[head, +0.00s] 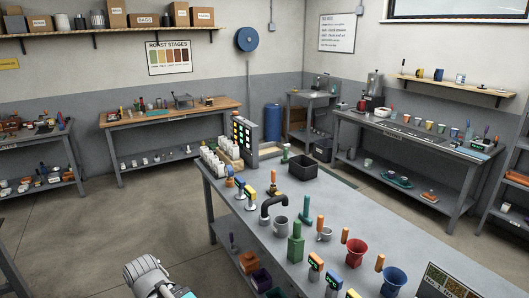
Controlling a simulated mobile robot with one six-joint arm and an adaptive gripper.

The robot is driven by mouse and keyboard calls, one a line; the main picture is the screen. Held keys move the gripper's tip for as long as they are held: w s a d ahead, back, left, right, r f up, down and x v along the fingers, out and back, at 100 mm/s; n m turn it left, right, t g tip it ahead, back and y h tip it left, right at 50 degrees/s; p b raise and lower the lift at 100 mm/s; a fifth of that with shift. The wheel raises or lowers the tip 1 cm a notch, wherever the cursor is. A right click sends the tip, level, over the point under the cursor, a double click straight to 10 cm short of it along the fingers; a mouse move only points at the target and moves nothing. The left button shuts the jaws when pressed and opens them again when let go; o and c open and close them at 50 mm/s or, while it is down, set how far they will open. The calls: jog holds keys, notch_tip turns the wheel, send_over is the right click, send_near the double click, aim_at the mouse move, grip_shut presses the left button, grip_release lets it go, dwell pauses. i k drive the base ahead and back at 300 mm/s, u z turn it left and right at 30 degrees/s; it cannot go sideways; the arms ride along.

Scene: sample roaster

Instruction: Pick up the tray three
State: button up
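I cannot make out any tray marked three; labels are too small to read. A teal tray (397,181) with small items lies on the lower shelf of the right-hand bench. A black open bin (303,172) stands at the far end of the near table. A grey rounded part of my own arm shows at the bottom edge, left of the near table. The fingers of my gripper are not in view.
The near grey table (345,208) holds white containers (222,160), a green grinder-like device (296,245), a red funnel cup (355,253) and a blue one (394,281). Coloured bins (250,262) sit beneath it. Benches line the walls. The floor (130,220) at left is clear.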

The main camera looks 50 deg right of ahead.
aim_at(269, 150)
jog(key=z, duration=0.5)
jog(key=i, duration=4.45)
